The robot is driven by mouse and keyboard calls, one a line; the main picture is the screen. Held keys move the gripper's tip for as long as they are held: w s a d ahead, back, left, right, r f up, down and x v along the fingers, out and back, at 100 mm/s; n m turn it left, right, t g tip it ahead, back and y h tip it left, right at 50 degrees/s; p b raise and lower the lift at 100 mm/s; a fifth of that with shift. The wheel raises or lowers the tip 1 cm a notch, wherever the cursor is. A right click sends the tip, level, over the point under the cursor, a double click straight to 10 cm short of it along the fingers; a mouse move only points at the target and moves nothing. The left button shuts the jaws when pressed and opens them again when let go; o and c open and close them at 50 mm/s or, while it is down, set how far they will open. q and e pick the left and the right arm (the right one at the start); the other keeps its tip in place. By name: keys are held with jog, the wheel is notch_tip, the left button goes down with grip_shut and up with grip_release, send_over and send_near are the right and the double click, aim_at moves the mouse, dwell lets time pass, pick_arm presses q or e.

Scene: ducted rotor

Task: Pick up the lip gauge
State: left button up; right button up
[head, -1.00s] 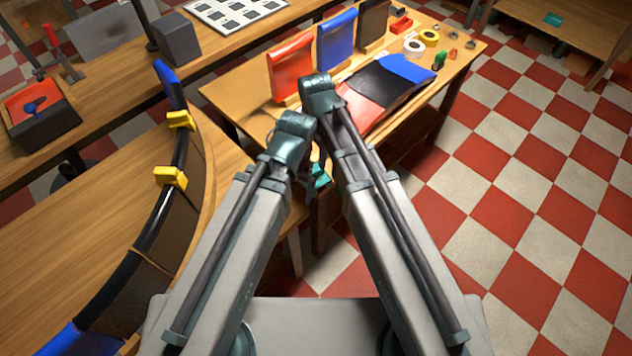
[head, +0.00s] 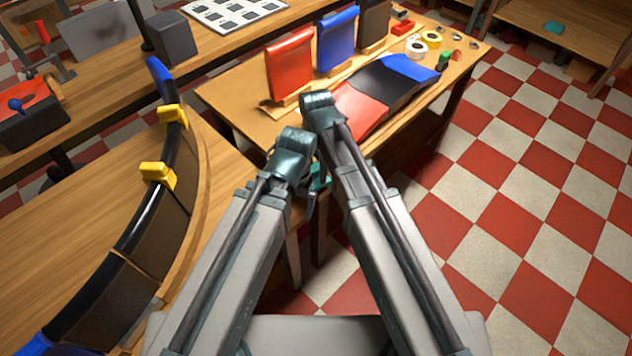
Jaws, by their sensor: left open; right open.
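I cannot tell for sure which thing is the lip gauge. A small green piece (head: 443,60) stands at the right end of the small wooden table, beside tape rolls, and a small teal block (head: 553,27) lies on the far right bench. My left gripper (head: 311,188) hangs low in front of the small table, its fingers mostly hidden by its wrist. My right gripper (head: 321,166) is just above it, near the table's front edge, also largely hidden behind its wrist. Both are open, and I see nothing held.
The small table (head: 232,95) bears red (head: 290,68), blue (head: 337,40) and dark upright panels, and a red-black-blue curved sheet (head: 385,88). At left, a curved black wall (head: 160,225) with yellow clamps (head: 158,174) stands on a wooden bench. The checkered floor at right is clear.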

jog(key=shift+c, duration=0.3)
grip_shut()
dwell(0.4)
notch_tip(320, 180, up, 10)
jog(key=p, duration=1)
